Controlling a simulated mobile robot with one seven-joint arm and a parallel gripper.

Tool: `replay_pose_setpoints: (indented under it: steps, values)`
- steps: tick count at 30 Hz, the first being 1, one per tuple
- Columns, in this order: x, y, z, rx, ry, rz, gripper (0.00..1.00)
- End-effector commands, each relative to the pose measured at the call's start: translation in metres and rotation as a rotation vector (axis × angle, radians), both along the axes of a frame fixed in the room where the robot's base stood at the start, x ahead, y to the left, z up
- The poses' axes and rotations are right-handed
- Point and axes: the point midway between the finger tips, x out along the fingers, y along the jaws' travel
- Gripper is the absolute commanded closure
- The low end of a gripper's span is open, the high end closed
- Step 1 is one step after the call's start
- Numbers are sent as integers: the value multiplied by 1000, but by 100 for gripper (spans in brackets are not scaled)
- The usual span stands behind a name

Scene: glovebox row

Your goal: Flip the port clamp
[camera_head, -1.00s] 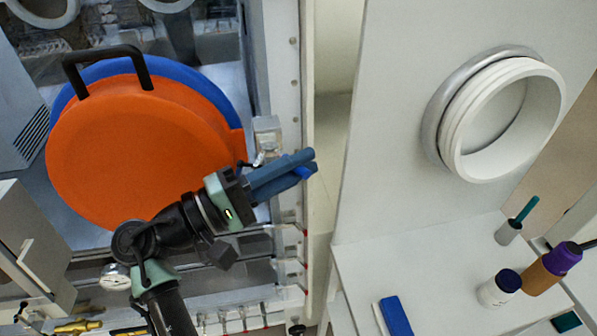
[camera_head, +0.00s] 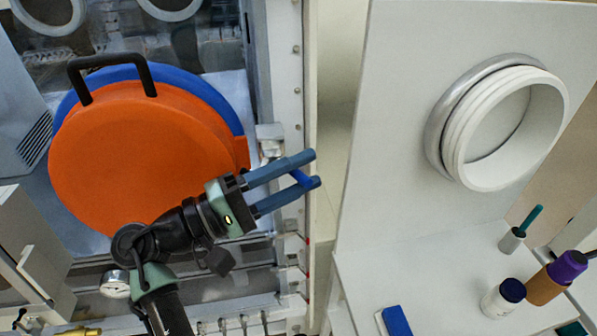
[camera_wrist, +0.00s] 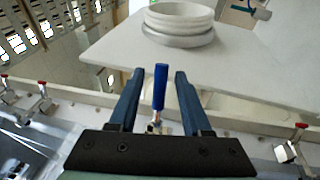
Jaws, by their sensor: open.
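The port clamp has an upright blue handle (camera_wrist: 160,86) on a small metal base (camera_wrist: 156,127) in the wrist view. The handle also shows in the head view (camera_head: 300,178), near my fingertips. My gripper (camera_head: 316,169) is open, its two blue-grey fingers spread apart. In the wrist view the handle stands between the fingers of my gripper (camera_wrist: 156,75), with a gap on each side. The orange round port door (camera_head: 140,155) with its black handle is at left in the head view, partly covered by my arm.
A white panel with a white port ring (camera_head: 458,125) stands at right. Below it, a shelf (camera_head: 440,262) holds a blue item (camera_head: 396,321) and bottles (camera_head: 502,298). Several red-tipped clamps (camera_wrist: 42,90) line the frame edge. A gap separates frame and panel.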

Motion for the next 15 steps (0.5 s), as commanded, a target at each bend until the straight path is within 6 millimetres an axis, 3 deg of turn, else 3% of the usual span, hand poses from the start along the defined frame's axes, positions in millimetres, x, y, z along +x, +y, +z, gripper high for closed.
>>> replay_pose_setpoints:
  steps: [5,15]
  values:
    - [-3,10,-3,-1,-1,3,52]
    - [-29,75,-16,0,-1,5,52]
